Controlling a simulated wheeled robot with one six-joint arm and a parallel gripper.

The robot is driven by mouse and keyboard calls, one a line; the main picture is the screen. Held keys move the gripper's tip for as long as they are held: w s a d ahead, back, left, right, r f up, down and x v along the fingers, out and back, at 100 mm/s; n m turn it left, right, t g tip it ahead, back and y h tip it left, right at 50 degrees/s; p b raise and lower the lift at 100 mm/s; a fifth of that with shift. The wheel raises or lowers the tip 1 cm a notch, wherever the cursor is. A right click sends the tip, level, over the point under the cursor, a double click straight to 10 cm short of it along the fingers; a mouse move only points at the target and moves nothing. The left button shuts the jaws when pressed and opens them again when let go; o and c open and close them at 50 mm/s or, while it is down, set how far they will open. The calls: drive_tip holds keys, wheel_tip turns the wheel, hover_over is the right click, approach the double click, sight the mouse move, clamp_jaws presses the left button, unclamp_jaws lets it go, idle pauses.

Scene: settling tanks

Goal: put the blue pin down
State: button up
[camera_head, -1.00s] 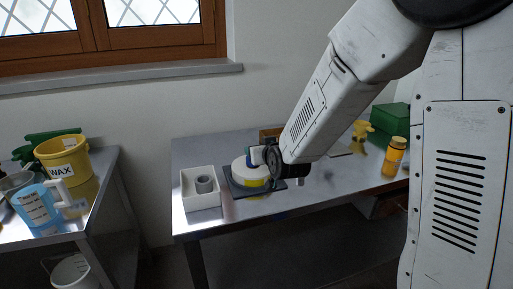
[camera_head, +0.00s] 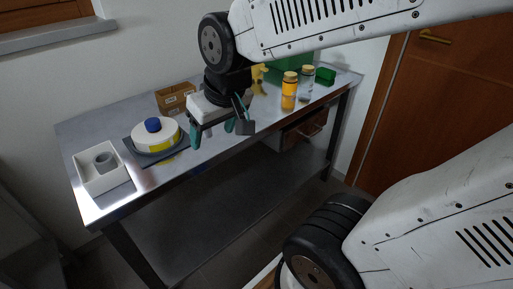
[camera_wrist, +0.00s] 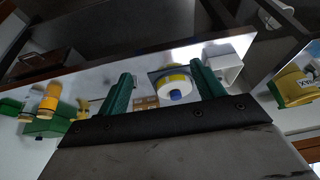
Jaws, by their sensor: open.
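The blue pin (camera_head: 153,125) stands on top of a round white-and-yellow piece (camera_head: 144,137), which rests on a dark square plate (camera_head: 130,146) on the metal table. Only the pin's rounded blue top shows. It also shows in the wrist view (camera_wrist: 175,95), on the white-and-yellow piece (camera_wrist: 171,80) between the green fingers in the picture. My gripper (camera_head: 219,131) is open and empty, to the right of the pin and apart from it. Its open green fingers also show in the wrist view (camera_wrist: 161,75).
A white open box (camera_head: 117,181) with a grey ring (camera_head: 104,161) stands left of the plate. A small cardboard box (camera_head: 174,96) stands behind. Orange (camera_head: 289,95) and clear (camera_head: 306,84) bottles, a yellow spray bottle (camera_head: 259,75) and green boxes stand at the right. The table's front strip is clear.

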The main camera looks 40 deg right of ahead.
drive_tip(key=s+d+r+g, duration=0.1)
drive_tip(key=s+g, duration=0.2)
drive_tip(key=s, duration=0.8)
drive_tip(key=shift+s+r, duration=0.2)
drive_tip(key=shift+s, duration=0.2)
